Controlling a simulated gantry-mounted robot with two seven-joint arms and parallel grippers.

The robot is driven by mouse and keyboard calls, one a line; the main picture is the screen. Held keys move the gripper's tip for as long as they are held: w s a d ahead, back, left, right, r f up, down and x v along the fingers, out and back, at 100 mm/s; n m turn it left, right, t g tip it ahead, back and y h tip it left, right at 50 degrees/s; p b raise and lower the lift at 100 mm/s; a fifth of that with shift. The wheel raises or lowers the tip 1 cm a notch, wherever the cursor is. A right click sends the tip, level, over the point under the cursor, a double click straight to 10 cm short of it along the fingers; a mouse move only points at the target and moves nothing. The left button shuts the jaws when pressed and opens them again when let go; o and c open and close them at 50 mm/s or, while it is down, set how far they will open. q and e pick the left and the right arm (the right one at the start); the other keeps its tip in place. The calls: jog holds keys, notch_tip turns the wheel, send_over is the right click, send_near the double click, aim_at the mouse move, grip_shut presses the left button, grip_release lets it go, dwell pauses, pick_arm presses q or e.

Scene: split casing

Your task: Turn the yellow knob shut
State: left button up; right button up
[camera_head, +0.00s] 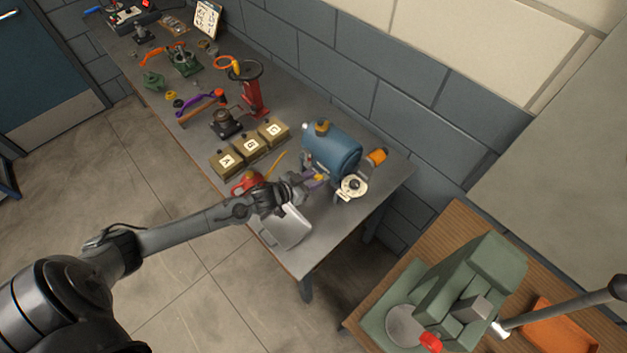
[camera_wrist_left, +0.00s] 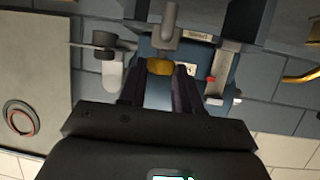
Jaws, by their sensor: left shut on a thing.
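The yellow knob (camera_wrist_left: 160,66) sits between the two dark fingers of my left gripper (camera_wrist_left: 159,72) in the left wrist view, just below a grey pipe. In the head view my left gripper (camera_head: 308,181) reaches in from the left to the front of a blue tank (camera_head: 334,150). The knob is small there, a yellow spot (camera_head: 319,177) partly hidden by the fingers. The gripper is shut on the knob. How far the knob is turned cannot be told. My right gripper is not in view.
A round cream gauge (camera_head: 352,187) stands right of the gripper. A grey tray (camera_head: 288,228) lies below my left arm. Lettered boxes (camera_head: 249,148) and a red valve stand (camera_head: 254,98) are farther along the bench. A green press (camera_head: 455,297) stands on another table.

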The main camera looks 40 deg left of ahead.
pick_arm(q)
jog(key=shift+w+a+m+h, duration=0.1)
jog(key=shift+a+m+h, duration=0.1)
jog(key=shift+m+h, duration=0.65)
jog(key=o, duration=1)
jog(key=shift+o, duration=0.2)
jog(key=v, duration=1.1)
jog(key=shift+r, duration=0.15)
jog(key=shift+w, duration=0.2)
